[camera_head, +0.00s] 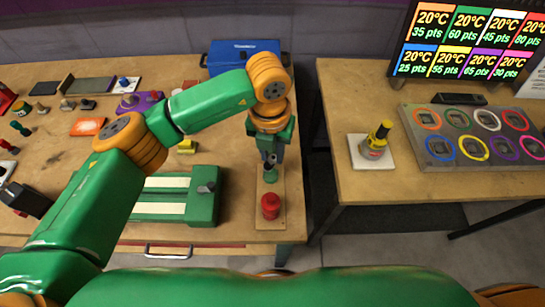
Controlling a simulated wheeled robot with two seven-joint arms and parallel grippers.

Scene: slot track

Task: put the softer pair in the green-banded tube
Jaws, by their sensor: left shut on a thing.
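My left gripper (269,160) points down over a narrow wooden board (269,221) near the table's front right. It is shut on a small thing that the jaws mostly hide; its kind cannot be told. A small greenish round thing (269,177) shows just below the jaws; I cannot tell whether it is held or stands on the board. A red container (270,207) stands upright on the board, nearer to me. A grey plate (470,137) on the right table has several coloured rings, one of them green (457,121). I cannot pick out the softer pair or a green-banded tube. My right gripper is not in view.
A green-and-cream device (205,208) lies left of the board. A blue box (240,55) stands behind. A gap separates the tables. Small items crowd the left.

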